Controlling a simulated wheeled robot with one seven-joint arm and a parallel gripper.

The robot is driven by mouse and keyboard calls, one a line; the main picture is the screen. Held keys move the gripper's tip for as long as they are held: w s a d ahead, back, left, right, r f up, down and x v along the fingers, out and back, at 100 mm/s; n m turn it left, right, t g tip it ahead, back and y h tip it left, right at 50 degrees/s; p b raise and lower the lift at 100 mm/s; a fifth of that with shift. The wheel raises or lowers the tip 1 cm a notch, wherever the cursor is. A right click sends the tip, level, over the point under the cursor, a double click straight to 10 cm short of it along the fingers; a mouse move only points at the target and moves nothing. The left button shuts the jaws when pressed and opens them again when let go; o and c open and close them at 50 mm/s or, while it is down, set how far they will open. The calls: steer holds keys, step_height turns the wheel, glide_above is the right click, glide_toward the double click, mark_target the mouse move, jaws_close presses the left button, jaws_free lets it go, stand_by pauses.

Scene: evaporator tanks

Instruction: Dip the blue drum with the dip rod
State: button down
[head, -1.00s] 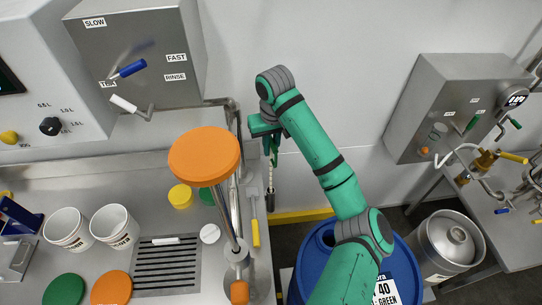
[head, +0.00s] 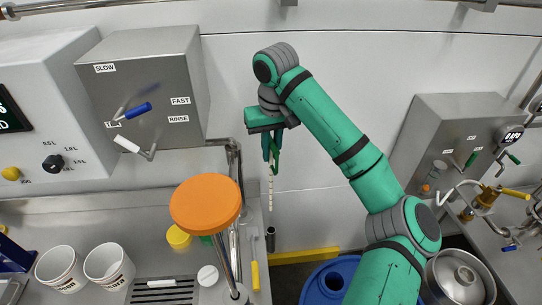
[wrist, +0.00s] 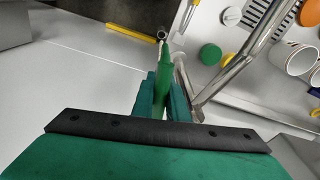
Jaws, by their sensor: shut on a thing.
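My gripper (head: 268,138) is shut on the green handle of the dip rod (head: 271,190). The pale, marked rod hangs upright, its lower end a little above the dark tube holder (head: 270,240) at the bench edge. In the wrist view the green handle (wrist: 163,75) sits between the fingers, with the holder (wrist: 162,34) beyond it. The blue drum (head: 312,287) stands on the floor at the lower middle, right of the rod. Its top shows a dark opening. My arm and the frame edge hide much of it.
The bench with white buckets (head: 108,265) and an orange disc on a post (head: 205,203) lies left of the rod. A yellow bar (head: 300,256) runs low along the wall. A steel keg (head: 460,277) stands right of the drum. The wall behind my gripper is bare.

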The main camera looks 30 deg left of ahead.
steer(key=shift+r, duration=0.1)
step_height(320, 180, up, 18)
stand_by(2.6)
stand_by(0.4)
